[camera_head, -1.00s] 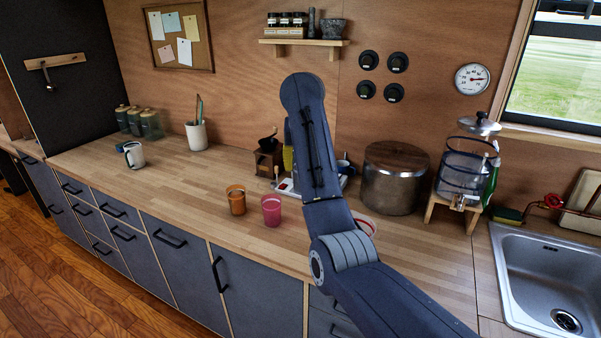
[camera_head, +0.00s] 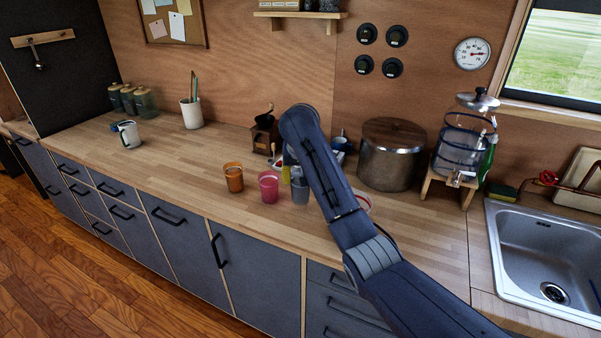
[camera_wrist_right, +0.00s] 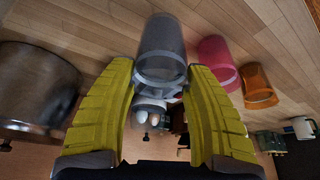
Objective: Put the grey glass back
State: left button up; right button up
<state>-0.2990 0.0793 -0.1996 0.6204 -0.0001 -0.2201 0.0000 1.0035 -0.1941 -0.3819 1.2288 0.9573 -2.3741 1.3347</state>
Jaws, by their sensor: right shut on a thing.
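The grey glass (camera_head: 300,192) is upright at the right end of a row with a pink glass (camera_head: 268,187) and an orange glass (camera_head: 233,177). My right gripper (camera_head: 293,172) is mostly hidden behind its own arm in the head view. In the right wrist view, the yellow fingers of my right gripper (camera_wrist_right: 163,90) are closed on the grey glass (camera_wrist_right: 162,48), one on each side. The pink glass (camera_wrist_right: 217,60) and orange glass (camera_wrist_right: 258,85) are beside it there. I cannot tell whether the glass touches the counter. My left gripper is out of view.
A large metal pot (camera_head: 388,160) and a water dispenser (camera_head: 463,150) stand to the right, before the sink (camera_head: 545,250). A coffee grinder (camera_head: 264,136) stands behind the glasses. A white mug (camera_head: 129,134) is far left. The counter (camera_head: 180,165) left of the orange glass is clear.

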jog(key=shift+f, duration=1.85)
jog(key=shift+f, duration=0.15)
jog(key=o, duration=1.5)
